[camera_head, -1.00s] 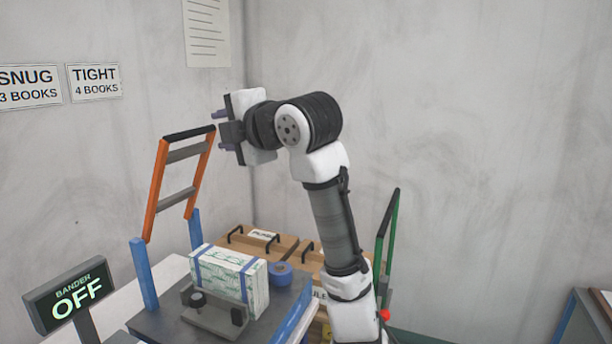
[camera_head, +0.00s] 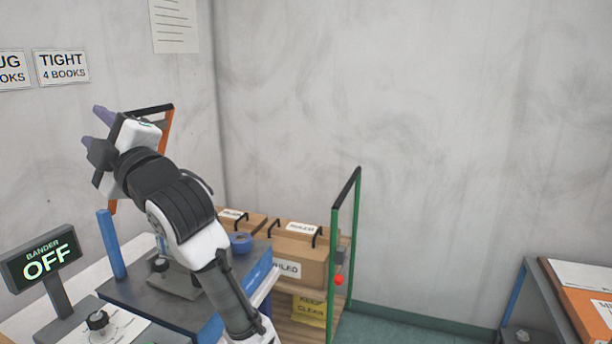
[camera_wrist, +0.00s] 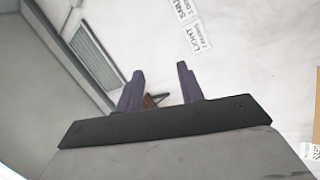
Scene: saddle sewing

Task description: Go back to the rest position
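My gripper (camera_head: 96,129) is raised at the left in the head view, above the bander table and in front of the orange frame (camera_head: 167,132). In the wrist view its two purple fingers (camera_wrist: 160,86) stand apart with nothing held between them. The wrist camera looks up towards the wall and ceiling.
The bander sign (camera_head: 42,262) reads OFF at the left. A green frame (camera_head: 333,270) with a red knob and cardboard boxes (camera_head: 297,262) stand behind the table. Another table (camera_head: 548,290) is at the right. Floor shows between them.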

